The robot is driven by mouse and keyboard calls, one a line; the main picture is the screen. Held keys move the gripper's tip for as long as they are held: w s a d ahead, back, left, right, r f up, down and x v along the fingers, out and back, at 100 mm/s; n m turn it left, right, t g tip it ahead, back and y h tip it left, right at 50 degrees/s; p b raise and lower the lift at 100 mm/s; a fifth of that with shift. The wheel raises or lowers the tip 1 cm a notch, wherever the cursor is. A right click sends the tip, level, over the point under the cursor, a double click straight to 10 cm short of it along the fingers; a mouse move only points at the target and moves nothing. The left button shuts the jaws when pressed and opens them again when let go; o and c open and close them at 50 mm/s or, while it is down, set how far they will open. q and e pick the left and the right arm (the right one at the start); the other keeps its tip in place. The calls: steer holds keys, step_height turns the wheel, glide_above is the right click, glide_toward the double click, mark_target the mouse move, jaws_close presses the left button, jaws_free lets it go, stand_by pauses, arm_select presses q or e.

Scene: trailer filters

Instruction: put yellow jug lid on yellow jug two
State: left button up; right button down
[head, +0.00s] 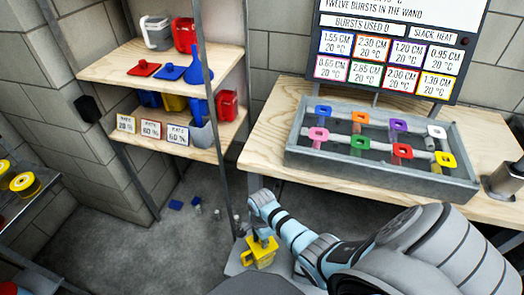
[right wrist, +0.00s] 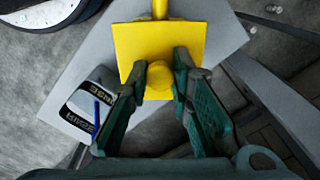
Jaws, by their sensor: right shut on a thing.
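A yellow square lid with a round knob (right wrist: 205,42) fills the middle of the right wrist view. My right gripper (right wrist: 161,72) is shut on that knob, one finger on each side. A yellow handle (right wrist: 160,8) sticks out past the lid's far edge, and the jug body beneath is hidden. In the head view a yellow jug (head: 262,257) stands low at the bottom, with my right gripper (head: 263,239) directly above it. I cannot tell whether the lid touches the jug's rim. My left gripper is in neither view.
A grey platform (right wrist: 75,75) lies below the jug, with a white item labelled RINSE (right wrist: 90,100) beside it. A wooden shelf rack (head: 165,68) with coloured jugs and lids stands left. A bench with a grey tray (head: 380,180) is right.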

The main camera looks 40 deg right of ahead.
stand_by(0.3)
steer(key=c, duration=1.4)
jaws_free()
steer(key=shift+o, duration=0.8)
steer(key=o, duration=0.4)
steer(key=shift+c, duration=0.2)
step_height(320, 180, up, 7)
steer(key=p, duration=0.8)
steer(key=shift+r, duration=0.1)
